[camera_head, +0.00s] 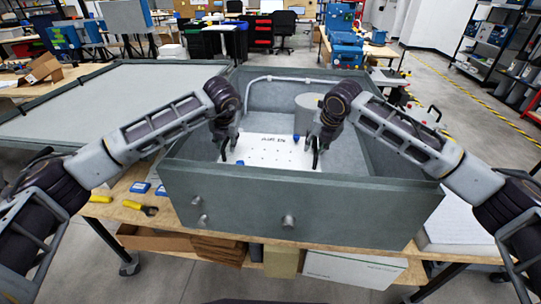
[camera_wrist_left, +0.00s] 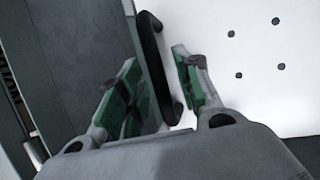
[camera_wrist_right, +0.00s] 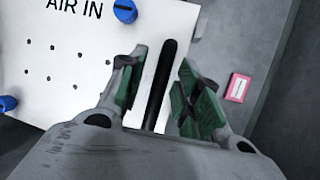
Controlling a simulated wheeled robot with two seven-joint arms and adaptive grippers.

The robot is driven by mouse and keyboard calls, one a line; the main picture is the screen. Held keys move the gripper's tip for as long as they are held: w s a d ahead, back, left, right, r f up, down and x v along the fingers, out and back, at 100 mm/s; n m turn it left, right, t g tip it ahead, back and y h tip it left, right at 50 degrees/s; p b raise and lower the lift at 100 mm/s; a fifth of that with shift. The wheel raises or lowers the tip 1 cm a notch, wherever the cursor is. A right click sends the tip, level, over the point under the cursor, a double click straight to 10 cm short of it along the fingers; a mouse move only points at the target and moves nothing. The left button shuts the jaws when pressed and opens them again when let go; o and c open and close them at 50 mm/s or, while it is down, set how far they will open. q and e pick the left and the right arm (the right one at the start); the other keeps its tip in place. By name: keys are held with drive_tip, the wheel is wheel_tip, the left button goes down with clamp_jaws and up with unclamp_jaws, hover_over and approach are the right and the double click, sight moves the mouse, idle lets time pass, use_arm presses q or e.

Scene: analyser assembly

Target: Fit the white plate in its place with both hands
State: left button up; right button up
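The white plate (camera_head: 268,153) lies inside the grey open box, with black lettering, small dark holes and blue knobs. The right wrist view shows its "AIR IN" print and a blue knob (camera_wrist_right: 125,10). A black handle (camera_wrist_left: 162,85) is at its left side and another black handle (camera_wrist_right: 160,85) at its right side. My left gripper (camera_head: 227,150) is open, its green-padded fingers on either side of the left handle. My right gripper (camera_head: 316,150) is open, its fingers on either side of the right handle. Gaps show between pads and handles. Whether the plate is seated cannot be told.
The grey box (camera_head: 300,210) has raised walls around the plate and stands on a wooden table (camera_head: 112,208). A grey cylinder (camera_head: 307,103) and a pale pipe (camera_head: 290,79) are inside it. A grey lid-like panel (camera_head: 100,105) lies to the left. A red-and-white label (camera_wrist_right: 238,88) is right of the plate.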

use_arm(q)
drive_tip(key=shift+r, duration=0.15)
drive_tip(key=v, duration=1.1)
drive_tip(key=shift+s+r, duration=0.25)
drive_tip(key=shift+r, duration=0.05)
use_arm(e)
drive_tip(key=v, duration=1.2)
idle(0.4)
use_arm(q)
drive_tip(key=shift+f, duration=0.1)
use_arm(e)
drive_tip(key=shift+s+f, duration=0.1)
